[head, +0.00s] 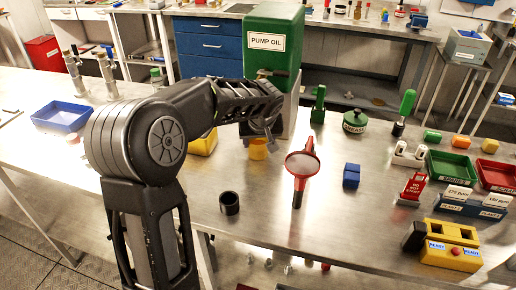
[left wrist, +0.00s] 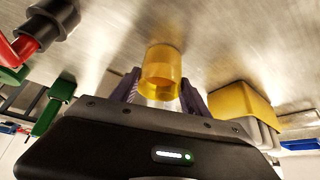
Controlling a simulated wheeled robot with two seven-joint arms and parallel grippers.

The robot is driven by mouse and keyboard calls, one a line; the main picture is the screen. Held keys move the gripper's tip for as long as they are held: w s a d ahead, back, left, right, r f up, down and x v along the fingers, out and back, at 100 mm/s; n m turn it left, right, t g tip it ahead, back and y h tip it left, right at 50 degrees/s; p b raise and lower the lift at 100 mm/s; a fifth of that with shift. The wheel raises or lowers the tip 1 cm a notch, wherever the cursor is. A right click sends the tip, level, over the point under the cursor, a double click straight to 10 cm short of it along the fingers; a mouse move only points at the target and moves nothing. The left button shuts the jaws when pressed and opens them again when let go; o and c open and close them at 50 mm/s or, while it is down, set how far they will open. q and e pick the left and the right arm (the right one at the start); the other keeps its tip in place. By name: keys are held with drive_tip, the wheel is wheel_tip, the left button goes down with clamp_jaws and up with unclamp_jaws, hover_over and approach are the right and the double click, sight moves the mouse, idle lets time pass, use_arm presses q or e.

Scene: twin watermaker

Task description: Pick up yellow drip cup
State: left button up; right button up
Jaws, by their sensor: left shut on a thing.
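The yellow drip cup (head: 258,149) is a small translucent yellow cup on the steel table, in front of the green pump oil tank (head: 272,50). My left gripper (head: 262,138) reaches over from the left and hides part of the cup. In the left wrist view the cup (left wrist: 161,72) sits between the two fingers of my left gripper (left wrist: 160,92), which is shut on it. I cannot tell whether the cup still touches the table. My right gripper is not in view.
A yellow block (head: 203,143) stands left of the cup, partly behind my arm. A blue tray (head: 61,117) is at left. The table's front middle is clear.

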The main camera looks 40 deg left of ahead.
use_arm(q)
drive_tip(key=c, duration=0.8)
drive_tip(key=shift+r, duration=0.15)
drive_tip(key=shift+s+r, duration=0.15)
drive_tip(key=shift+r, duration=0.35)
wheel_tip(320, 180, up, 6)
drive_tip(key=s+d+b, duration=0.2)
drive_tip(key=s+d, duration=0.1)
drive_tip(key=s, duration=0.6)
drive_tip(key=s+d+b, duration=0.2)
drive_tip(key=s+d, duration=0.1)
drive_tip(key=s, duration=0.6)
drive_tip(key=shift+s+d+f+b, duration=0.15)
drive_tip(key=shift+s+d+b, duration=0.15)
drive_tip(key=shift+s+b, duration=0.1)
drive_tip(key=shift+w, duration=0.1)
